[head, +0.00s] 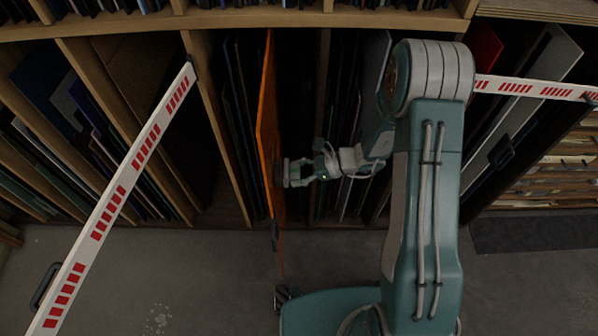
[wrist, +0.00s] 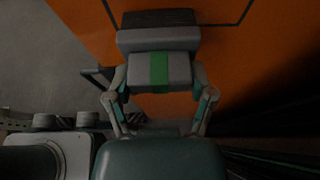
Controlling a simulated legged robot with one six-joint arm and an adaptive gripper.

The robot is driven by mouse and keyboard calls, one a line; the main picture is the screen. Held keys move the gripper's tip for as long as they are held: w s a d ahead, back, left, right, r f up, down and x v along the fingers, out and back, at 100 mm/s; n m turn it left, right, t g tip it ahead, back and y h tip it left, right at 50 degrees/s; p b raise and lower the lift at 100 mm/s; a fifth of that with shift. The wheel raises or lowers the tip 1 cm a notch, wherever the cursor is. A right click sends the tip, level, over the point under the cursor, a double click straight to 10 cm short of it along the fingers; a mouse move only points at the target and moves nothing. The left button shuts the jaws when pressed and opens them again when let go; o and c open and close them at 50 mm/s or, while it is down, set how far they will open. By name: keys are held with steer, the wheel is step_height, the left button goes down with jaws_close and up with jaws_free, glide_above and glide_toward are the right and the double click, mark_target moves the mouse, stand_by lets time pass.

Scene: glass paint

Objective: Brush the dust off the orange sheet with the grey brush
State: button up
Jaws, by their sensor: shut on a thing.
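The orange sheet (head: 266,125) stands upright and edge-on in a rack slot in the head view. Its orange face (wrist: 250,60) fills much of the wrist view. My gripper (head: 308,172) is to the right of the sheet in the head view. In the wrist view, my gripper (wrist: 160,84) is shut on the grey brush (wrist: 138,70), a grey block with a green stripe and a dark far edge. The brush (head: 285,172) is at the sheet's face; I cannot tell if it touches. I cannot make out dust on the sheet.
Wooden rack dividers (head: 215,120) and dark panels stand on both sides of the sheet. A white bar with red marks (head: 118,195) slants across the left, and another (head: 535,88) crosses the upper right. The grey floor (head: 190,275) is mostly clear at the front left.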

mark_target(281, 169)
steer(key=shift+a, duration=0.25)
steer(key=shift+r, duration=1.85)
steer(key=w, duration=0.4)
steer(key=shift+d, duration=0.1)
stand_by(0.6)
